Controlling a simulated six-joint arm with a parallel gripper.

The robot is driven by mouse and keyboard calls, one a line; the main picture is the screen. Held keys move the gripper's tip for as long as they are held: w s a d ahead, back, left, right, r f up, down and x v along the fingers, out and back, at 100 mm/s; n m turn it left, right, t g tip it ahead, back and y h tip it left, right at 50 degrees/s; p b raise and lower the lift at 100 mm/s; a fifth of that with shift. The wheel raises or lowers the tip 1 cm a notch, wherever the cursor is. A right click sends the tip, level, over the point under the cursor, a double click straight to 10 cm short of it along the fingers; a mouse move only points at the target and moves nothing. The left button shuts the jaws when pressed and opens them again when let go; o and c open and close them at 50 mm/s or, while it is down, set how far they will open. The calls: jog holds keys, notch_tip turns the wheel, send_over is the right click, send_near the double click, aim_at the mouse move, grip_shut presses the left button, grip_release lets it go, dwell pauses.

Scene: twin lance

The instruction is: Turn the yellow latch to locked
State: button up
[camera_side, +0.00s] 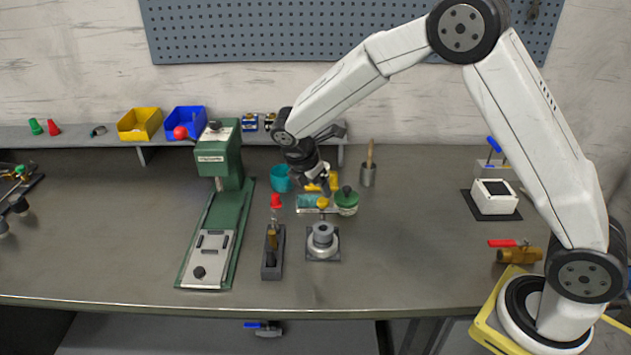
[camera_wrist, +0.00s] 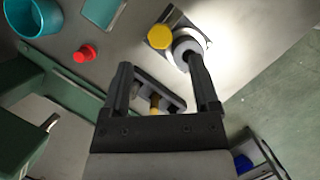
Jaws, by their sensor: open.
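A yellow rounded knob (camera_side: 323,202), which looks like the latch, shows below my gripper (camera_side: 324,187) in the side view. In the wrist view the yellow knob (camera_wrist: 160,37) lies beyond the fingertips, beside a grey round fixture (camera_wrist: 188,46). That grey fixture (camera_side: 322,238) stands on a small plate in the side view. My gripper (camera_wrist: 158,66) is open with nothing between its fingers. The right finger overlaps the fixture in the wrist view; I cannot tell whether they touch. The latch's markings are too small to read.
A red cap (camera_side: 276,201), teal cup (camera_side: 281,178) and green-lidded jar (camera_side: 346,201) stand close by. A green press (camera_side: 215,160) and a dark block with a brass piece (camera_side: 272,262) are to the left.

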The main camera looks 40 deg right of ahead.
aim_at(323, 200)
jog(key=shift+x, duration=2.7)
grip_shut()
